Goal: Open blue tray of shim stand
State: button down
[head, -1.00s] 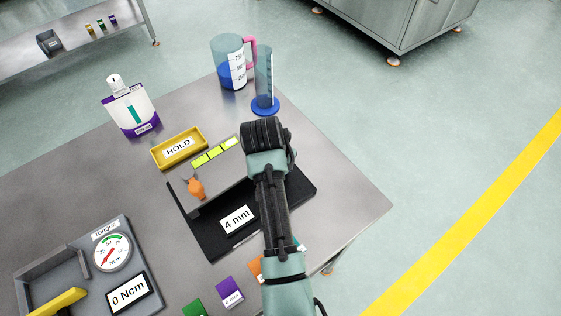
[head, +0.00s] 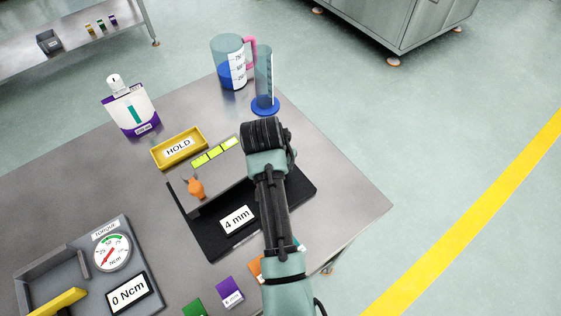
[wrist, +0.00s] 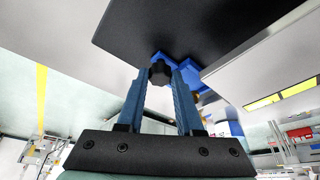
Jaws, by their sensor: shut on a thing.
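The shim stand (head: 208,236) is a black base with a "4 mm" label, near the middle of the table in the head view. My arm covers its right part. In the wrist view its black plate (wrist: 210,25) is above my gripper (wrist: 160,80). My gripper's two blue fingers are shut on a dark knob (wrist: 158,73). A bright blue part (wrist: 188,72), likely the blue tray, shows just behind the knob under the plate. How far the tray is out I cannot tell. In the head view my arm hides the tray and my fingertips.
An orange piece (head: 196,187) is at the stand's left side. A yellow HOLD tray (head: 180,148), a bottle (head: 130,107), a pitcher (head: 229,62) and a cylinder (head: 265,85) stand behind. A torque gauge (head: 112,251) is at front left. The table's right corner is clear.

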jog(key=s+d+p, duration=0.1)
jog(key=s+p, duration=0.1)
jog(key=s+d+p, duration=0.1)
jog(key=s, duration=0.1)
jog(key=s+d+p, duration=0.2)
jog(key=shift+d+r+p, duration=0.1)
jog(key=shift+r+p, duration=0.1)
jog(key=shift+p, duration=0.1)
jog(key=shift+s+d+f, duration=0.2)
jog(key=shift+s+d, duration=0.1)
jog(key=c, duration=0.5)
grip_release()
jog(key=shift+c, duration=0.2)
jog(key=v, duration=1.3)
